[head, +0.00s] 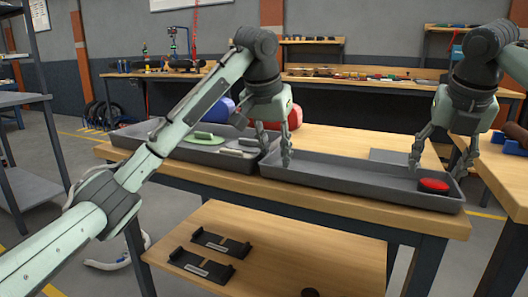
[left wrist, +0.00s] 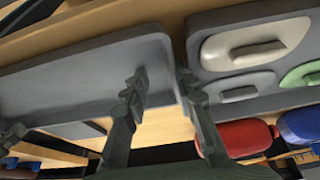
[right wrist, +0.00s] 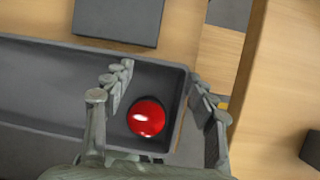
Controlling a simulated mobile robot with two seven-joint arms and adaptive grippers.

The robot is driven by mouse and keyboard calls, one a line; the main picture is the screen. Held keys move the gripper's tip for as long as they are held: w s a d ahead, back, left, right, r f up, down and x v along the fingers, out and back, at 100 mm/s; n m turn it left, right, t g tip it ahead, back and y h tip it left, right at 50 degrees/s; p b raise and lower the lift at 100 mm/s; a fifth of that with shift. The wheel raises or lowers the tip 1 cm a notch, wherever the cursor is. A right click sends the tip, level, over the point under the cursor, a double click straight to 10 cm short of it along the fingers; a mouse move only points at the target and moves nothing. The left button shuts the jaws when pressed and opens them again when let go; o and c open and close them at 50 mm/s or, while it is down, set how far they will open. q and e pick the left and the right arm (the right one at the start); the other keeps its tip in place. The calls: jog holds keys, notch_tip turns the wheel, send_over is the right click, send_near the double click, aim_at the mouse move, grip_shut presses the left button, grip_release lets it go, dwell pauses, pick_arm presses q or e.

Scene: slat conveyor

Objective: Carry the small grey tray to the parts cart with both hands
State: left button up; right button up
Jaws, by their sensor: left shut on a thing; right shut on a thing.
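The long grey tray (head: 340,180) rests on the wooden-topped table, with a round red object (head: 432,185) inside its right end. My left gripper (head: 275,150) is shut on the tray's left end wall, one finger inside and one outside; the left wrist view shows this tray (left wrist: 70,85) too. My right gripper (head: 440,162) is at the right end. In the right wrist view its fingers (right wrist: 162,88) straddle the end wall of the tray (right wrist: 50,88), and the red object (right wrist: 146,118) lies between the inner finger and that wall.
A second grey tray (head: 225,160) with pale and green floats stands close to the left. Red (head: 290,117) and blue (head: 222,107) objects are behind it. A flat dark plate (right wrist: 118,20) lies behind the long tray. Another wooden surface (head: 500,172) stands at the right, across a gap.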

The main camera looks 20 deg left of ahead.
pick_arm(q)
jog(key=shift+o, duration=0.7)
jog(key=shift+d+r, duration=0.1)
jog(key=shift+d, duration=0.15)
pick_arm(e)
jog(key=shift+o, duration=0.4)
jog(key=shift+a, duration=0.3)
pick_arm(q)
jog(key=shift+a, duration=0.1)
pick_arm(e)
jog(key=shift+d, duration=0.1)
pick_arm(q)
jog(key=shift+a+r, duration=0.1)
jog(key=shift+r, duration=0.05)
jog(key=shift+s+r, duration=0.1)
jog(key=shift+r, duration=0.2)
pick_arm(e)
jog(key=shift+d, duration=0.1)
pick_arm(q)
jog(key=v, duration=1.1)
pick_arm(e)
jog(key=shift+d, duration=0.1)
pick_arm(q)
jog(key=shift+s+a, duration=0.1)
jog(key=shift+s, duration=0.05)
pick_arm(e)
jog(key=shift+o, duration=0.4)
jog(key=o, duration=0.7)
